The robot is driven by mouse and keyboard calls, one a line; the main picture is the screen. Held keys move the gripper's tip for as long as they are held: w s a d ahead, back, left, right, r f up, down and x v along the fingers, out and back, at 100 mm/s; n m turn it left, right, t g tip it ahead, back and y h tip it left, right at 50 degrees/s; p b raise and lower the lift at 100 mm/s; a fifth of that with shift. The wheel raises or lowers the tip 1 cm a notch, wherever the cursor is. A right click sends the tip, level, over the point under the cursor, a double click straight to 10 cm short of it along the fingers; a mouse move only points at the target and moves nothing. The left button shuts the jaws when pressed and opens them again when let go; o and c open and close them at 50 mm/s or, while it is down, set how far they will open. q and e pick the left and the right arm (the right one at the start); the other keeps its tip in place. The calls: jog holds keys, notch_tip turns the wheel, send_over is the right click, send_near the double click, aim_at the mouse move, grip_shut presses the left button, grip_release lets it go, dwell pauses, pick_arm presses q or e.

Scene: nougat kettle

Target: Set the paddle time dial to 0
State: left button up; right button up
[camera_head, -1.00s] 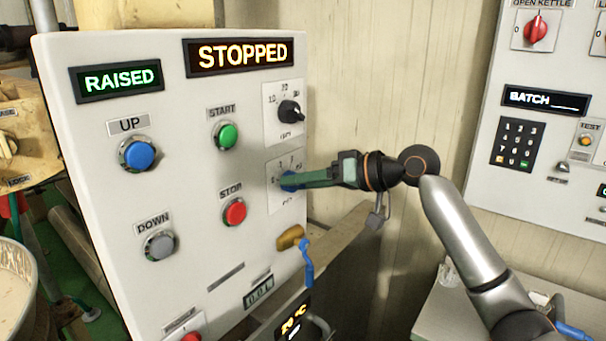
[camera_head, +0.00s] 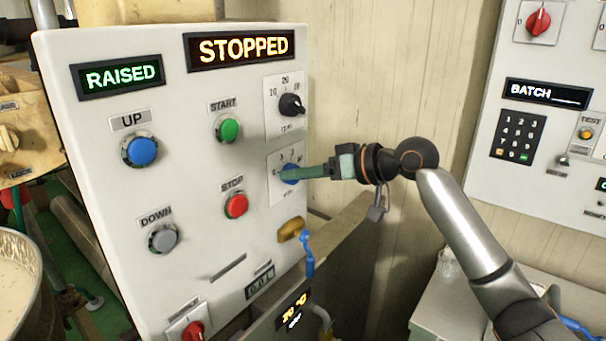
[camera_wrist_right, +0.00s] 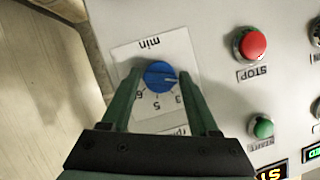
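The paddle time dial is a blue round knob (camera_wrist_right: 160,76) on a white scale plate (camera_wrist_right: 128,56) marked "min". It also shows at the right edge of the control panel in the head view (camera_head: 289,174). My right gripper (camera_wrist_right: 160,73) is at the knob, with one green finger on each side and small gaps seeming to show between. In the wrist view the plate is upside down. The knob's white mark points right, towards the right finger. That finger may cover part of the scale, so I cannot tell the exact reading. My left gripper is not in view.
Above the dial is a black rpm knob (camera_head: 291,105). The red STOP button (camera_head: 236,205) and green START button (camera_head: 229,130) are to its left. A tan handle (camera_head: 290,229) and blue lever (camera_head: 307,253) lie below. A second panel (camera_head: 482,190) stands right.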

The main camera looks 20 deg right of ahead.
jog(key=shift+o, duration=1.3)
jog(key=b+v, duration=0.2)
jog(key=v, duration=1)
jog(key=shift+s+d+b, duration=0.15)
jog(key=shift+s+b, duration=0.05)
jog(key=shift+b, duration=0.1)
jog(key=shift+r, duration=0.1)
